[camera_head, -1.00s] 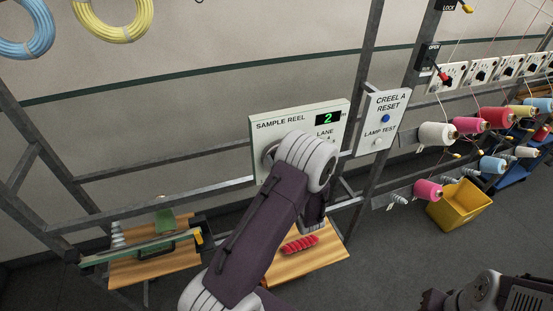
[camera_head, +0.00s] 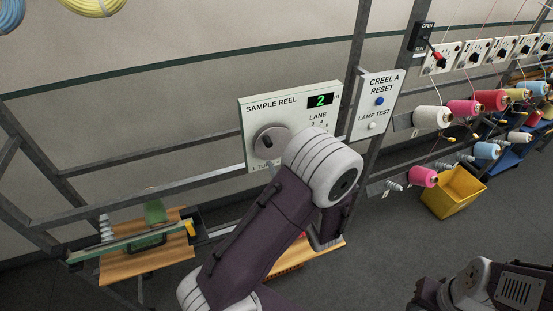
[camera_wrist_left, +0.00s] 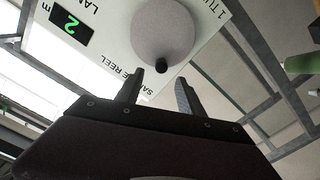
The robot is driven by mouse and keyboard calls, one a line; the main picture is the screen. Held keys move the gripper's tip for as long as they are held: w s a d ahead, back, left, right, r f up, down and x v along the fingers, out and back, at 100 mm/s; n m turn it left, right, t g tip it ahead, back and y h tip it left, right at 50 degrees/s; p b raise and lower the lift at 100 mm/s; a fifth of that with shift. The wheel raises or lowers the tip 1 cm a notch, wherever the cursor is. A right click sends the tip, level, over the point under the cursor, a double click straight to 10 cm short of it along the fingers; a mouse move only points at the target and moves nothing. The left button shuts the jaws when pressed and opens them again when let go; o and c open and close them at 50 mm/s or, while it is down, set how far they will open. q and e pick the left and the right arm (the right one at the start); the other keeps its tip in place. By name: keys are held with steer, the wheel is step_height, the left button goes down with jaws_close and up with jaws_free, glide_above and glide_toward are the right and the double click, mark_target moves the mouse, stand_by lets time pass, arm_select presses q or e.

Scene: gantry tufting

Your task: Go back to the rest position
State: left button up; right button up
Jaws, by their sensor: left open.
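The sample reel panel (camera_head: 262,111) is white, with a green "2" on its display (camera_head: 320,100) and a round grey crank disc with a dark knob (camera_head: 271,142). My left arm covers the panel's lower right part in the head view; its gripper is hidden there behind the wrist. In the left wrist view my left gripper (camera_wrist_left: 160,88) is open and empty, its two fingers apart. The disc (camera_wrist_left: 162,28) and its black knob lie beyond the fingertips, with nothing between the fingers. Only part of my right arm shows at the lower right; its gripper is out of sight.
The Creel A reset panel (camera_head: 376,104) is right of the reel panel. Grey frame bars (camera_head: 150,200) cross the scene. A wooden table (camera_head: 135,267) stands lower left. A yellow bin (camera_head: 454,192) and several thread cones are at right.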

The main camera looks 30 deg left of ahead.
steer(key=shift+w+a, duration=0.1)
steer(key=shift+a, duration=0.15)
